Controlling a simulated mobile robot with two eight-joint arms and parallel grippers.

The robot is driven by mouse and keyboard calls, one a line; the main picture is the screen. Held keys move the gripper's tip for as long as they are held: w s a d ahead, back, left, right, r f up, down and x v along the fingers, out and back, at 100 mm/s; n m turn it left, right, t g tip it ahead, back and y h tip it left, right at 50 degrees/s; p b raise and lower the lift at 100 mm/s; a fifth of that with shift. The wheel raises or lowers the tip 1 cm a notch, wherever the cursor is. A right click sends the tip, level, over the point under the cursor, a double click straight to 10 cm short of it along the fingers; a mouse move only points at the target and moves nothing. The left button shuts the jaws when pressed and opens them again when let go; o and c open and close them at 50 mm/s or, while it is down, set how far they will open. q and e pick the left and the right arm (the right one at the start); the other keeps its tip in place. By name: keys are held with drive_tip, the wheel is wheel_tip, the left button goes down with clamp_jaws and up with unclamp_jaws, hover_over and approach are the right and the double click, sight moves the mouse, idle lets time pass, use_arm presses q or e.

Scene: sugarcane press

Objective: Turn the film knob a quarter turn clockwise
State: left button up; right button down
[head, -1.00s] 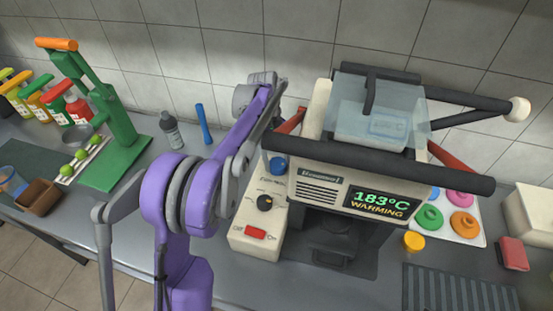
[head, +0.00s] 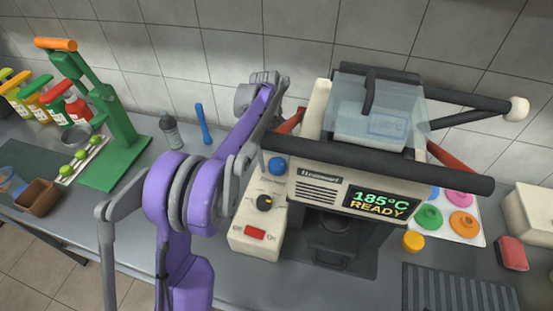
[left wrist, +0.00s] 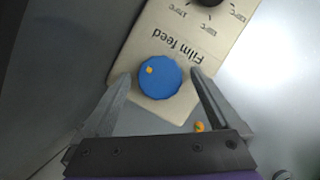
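The film knob (left wrist: 160,77) is a round blue knob with an orange mark near its upper left edge in the left wrist view. It sits beside the "Film feed" label on a cream control box (left wrist: 150,38). It also shows in the head view (head: 277,166), left of the press body. My left gripper (left wrist: 160,75) is open, with a fingertip on either side of the knob and a small gap on each side. In the head view its fingers are hard to make out behind my purple arm. My right gripper is not in view.
A black dial (head: 264,203) and a red switch (head: 255,233) are on the same control box. The press (head: 320,190) stands just right, its dark bar (head: 380,165) crossing close to my left arm. Its display (head: 381,202) reads 185°C READY. A blue stick (head: 203,123) stands behind.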

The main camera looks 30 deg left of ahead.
use_arm(q)
drive_tip(key=p+v, duration=0.1)
drive_tip(key=v, duration=0.9)
drive_tip(key=shift+a+r, duration=0.2)
drive_tip(key=shift+r, duration=0.15)
drive_tip(key=shift+f, duration=0.1)
